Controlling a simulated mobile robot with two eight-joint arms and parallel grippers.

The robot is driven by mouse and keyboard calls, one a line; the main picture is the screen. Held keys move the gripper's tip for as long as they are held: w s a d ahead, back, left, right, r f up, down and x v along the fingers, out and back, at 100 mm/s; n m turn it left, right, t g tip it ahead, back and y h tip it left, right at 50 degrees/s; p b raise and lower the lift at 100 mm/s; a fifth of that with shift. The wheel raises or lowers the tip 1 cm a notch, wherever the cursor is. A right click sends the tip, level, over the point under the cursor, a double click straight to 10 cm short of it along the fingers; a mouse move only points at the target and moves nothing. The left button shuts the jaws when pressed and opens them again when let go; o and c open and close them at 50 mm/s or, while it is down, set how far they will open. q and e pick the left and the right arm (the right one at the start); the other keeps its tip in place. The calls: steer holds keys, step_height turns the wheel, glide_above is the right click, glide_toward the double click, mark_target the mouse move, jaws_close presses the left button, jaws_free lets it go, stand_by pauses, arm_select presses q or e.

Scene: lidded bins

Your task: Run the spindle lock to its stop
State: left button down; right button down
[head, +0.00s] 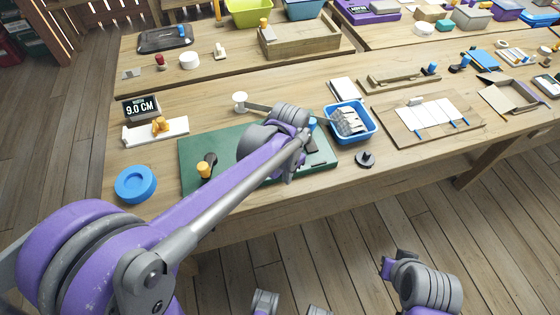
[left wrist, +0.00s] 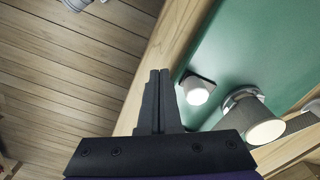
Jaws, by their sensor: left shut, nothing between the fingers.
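A green board (head: 225,150) lies on the near bench, with a dark lever and an orange-yellow knob (head: 204,169) at its left part. A small blue part (head: 312,123) shows at its right part, partly behind my arm. I cannot tell which part is the spindle lock. My left gripper (head: 312,144) is over the right part of the board, largely hidden by my arm. In the left wrist view its fingers (left wrist: 160,74) are together and empty, beside a short pale knob (left wrist: 197,92) on a dark base and a larger grey cylinder (left wrist: 258,122). My right arm is low at the right; its fingers are unclear.
A blue bin (head: 368,132) with pale contents stands right of the board. A dark round knob piece (head: 365,159) lies near the front edge.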

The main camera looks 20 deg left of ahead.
arm_select(q)
steer(key=shift+w+a, duration=0.15)
steer(key=shift+w, duration=0.1)
steer(key=shift+w+a, duration=0.7)
steer(key=shift+w, duration=0.35)
steer(key=shift+w+a, duration=0.65)
steer(key=shift+w, duration=0.35)
steer(key=shift+s, duration=0.1)
steer(key=shift+s+d, duration=0.4)
steer(key=shift+s, duration=0.15)
steer(key=shift+r+p, duration=2.2)
steer(key=shift+r, duration=1.35)
